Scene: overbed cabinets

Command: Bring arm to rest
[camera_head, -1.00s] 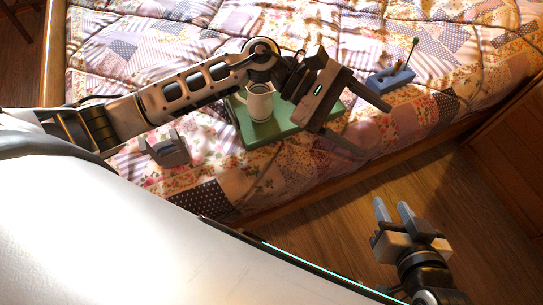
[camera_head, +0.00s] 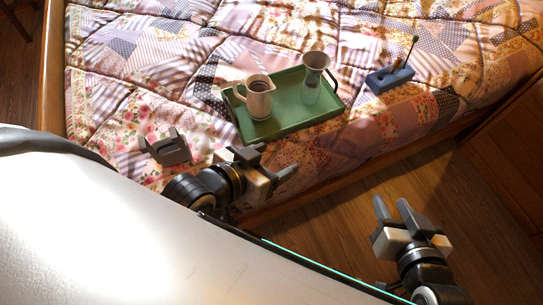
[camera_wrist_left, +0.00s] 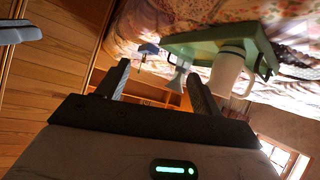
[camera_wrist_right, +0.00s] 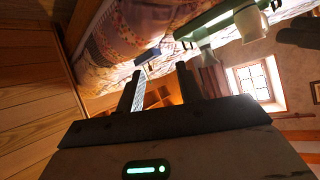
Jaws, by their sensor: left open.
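My left gripper (camera_head: 279,181) is low, close to my body, in front of the bed's near edge in the head view. Its fingers are apart with nothing between them in the left wrist view (camera_wrist_left: 160,85). My right gripper (camera_head: 391,209) is above the floor at the lower right, its two fingers apart. It looks empty in the right wrist view (camera_wrist_right: 157,88) too.
On the quilted bed (camera_head: 180,60), a green tray (camera_head: 290,124) holds a cream pitcher (camera_head: 259,99) and a grey vase (camera_head: 312,80). A blue holder (camera_head: 390,79) is right of it, a grey bracket-like object (camera_head: 167,149) left. Wooden floor (camera_head: 345,215) is clear between the grippers.

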